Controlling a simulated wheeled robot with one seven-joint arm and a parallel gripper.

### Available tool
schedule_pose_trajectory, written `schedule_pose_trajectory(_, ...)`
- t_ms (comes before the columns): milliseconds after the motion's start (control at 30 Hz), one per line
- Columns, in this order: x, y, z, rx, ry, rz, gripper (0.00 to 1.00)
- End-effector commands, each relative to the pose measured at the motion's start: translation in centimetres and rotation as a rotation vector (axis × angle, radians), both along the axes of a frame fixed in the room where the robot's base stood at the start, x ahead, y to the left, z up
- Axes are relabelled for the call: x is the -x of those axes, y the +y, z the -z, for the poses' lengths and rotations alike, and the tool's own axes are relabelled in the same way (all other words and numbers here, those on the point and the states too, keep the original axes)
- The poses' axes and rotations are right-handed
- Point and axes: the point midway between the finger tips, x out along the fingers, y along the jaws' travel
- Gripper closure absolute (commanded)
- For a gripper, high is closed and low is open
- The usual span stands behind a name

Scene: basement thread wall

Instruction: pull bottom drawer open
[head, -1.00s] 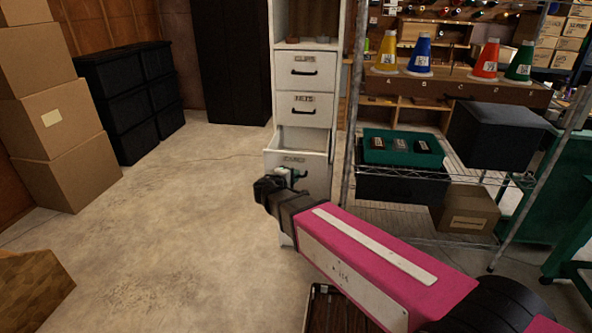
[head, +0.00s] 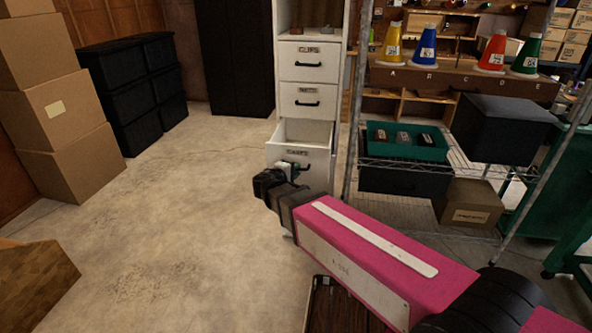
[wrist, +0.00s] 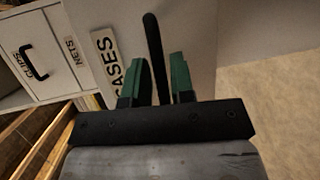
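The bottom drawer (head: 300,160), labelled CASES, stands partly pulled out of the white cabinet, and its interior (head: 303,132) shows above its front. My gripper (head: 294,170) is at the drawer's front, and my wrist and arm hide part of it. In the wrist view, the two green fingers of my gripper (wrist: 157,82) lie on either side of the black drawer handle (wrist: 152,38), close about it. The exact contact is hard to see. The CASES label (wrist: 107,62) is left of the fingers.
The CLIPS drawer (head: 310,52) and the NETS drawer (head: 309,90) above are shut. A wire shelf (head: 400,168) with a green tray (head: 380,150) stands close on the right. Open floor (head: 190,220) lies to the left. A wooden item (head: 35,285) is at lower left.

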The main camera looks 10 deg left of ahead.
Motion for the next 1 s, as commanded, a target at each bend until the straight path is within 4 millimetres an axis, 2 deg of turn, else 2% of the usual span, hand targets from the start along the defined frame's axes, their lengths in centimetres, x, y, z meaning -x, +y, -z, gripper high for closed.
schedule_pose_trajectory(300,5.2,2.1,-1.1,-0.001,0.001,-0.003,0.77)
schedule_pose_trajectory(500,7.6,3.2,-1.6,-0.001,0.0,-0.003,0.77)
schedule_pose_trajectory(700,8.6,3.6,-1.8,-0.001,0.001,-0.001,0.77)
schedule_pose_trajectory(1000,8.6,3.7,-1.8,-0.001,0.001,-0.001,0.77)
